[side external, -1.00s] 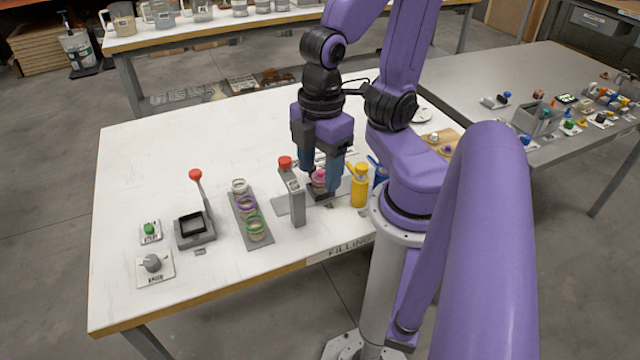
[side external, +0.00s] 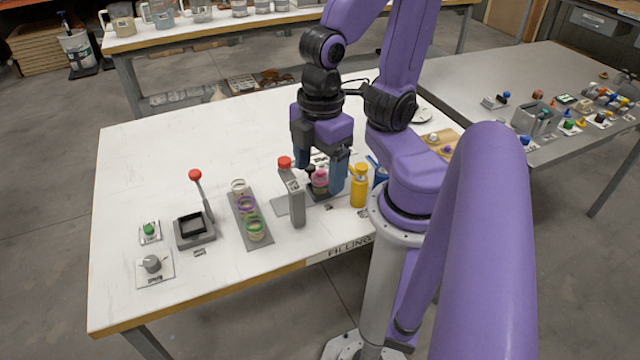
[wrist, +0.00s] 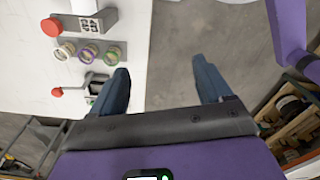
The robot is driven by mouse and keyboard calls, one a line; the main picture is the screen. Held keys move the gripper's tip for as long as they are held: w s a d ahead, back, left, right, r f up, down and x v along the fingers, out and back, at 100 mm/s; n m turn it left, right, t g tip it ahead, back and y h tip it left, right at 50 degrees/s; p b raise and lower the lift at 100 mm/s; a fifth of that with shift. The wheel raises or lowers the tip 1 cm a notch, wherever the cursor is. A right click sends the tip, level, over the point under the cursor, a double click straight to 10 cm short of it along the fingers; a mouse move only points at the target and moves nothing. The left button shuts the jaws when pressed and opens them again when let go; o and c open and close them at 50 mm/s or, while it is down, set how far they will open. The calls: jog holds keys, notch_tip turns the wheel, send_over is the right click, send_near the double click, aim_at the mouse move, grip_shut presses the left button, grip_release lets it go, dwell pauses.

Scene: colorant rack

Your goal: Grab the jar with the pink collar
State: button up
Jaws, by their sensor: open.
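The jar with the pink collar (side external: 320,178) stands upright on a dark base beside the grey post with a red top (side external: 297,205). My gripper (side external: 321,177) is open, with its blue fingers pointing down. In the side view one finger shows on each side of the jar, the right one lower in the picture. I cannot tell their exact depth relative to the jar. In the wrist view my open gripper (wrist: 161,66) has only table edge and floor between its fingers, and I do not see the jar there.
A grey rack (side external: 262,243) holds several jars with white, purple and green collars. A device with a red-ball lever (side external: 195,232) stands left of it. A yellow bottle (side external: 359,187) stands close right of my gripper, with a blue one behind. The table's left half is mostly clear.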

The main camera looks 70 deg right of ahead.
jog(key=shift+f, duration=0.1)
jog(key=n+t+h, duration=0.4)
jog(key=n+h, duration=0.4)
jog(key=h, duration=0.5)
send_near(321, 175)
jog(key=s+a, duration=0.1)
jog(key=s+a+f, duration=0.1)
jog(key=s, duration=0.1)
jog(key=s+a+f, duration=0.1)
jog(key=shift+s+f, duration=0.15)
jog(key=shift+s, duration=0.2)
jog(key=w+d+n+t, duration=0.1)
jog(key=w+d+f+n+t+h, duration=0.1)
jog(key=d+t, duration=0.1)
jog(key=w+d+n+t+h, duration=0.1)
jog(key=d, duration=0.1)
jog(key=shift+f+t, duration=0.3)
jog(key=shift+f, duration=0.05)
jog(key=shift+w+d+n+t, duration=0.55)
jog(key=shift+d+n+t, duration=0.05)
jog(key=shift+d, duration=0.1)
jog(key=shift+x, duration=3.6)
jog(key=shift+r, duration=0.1)
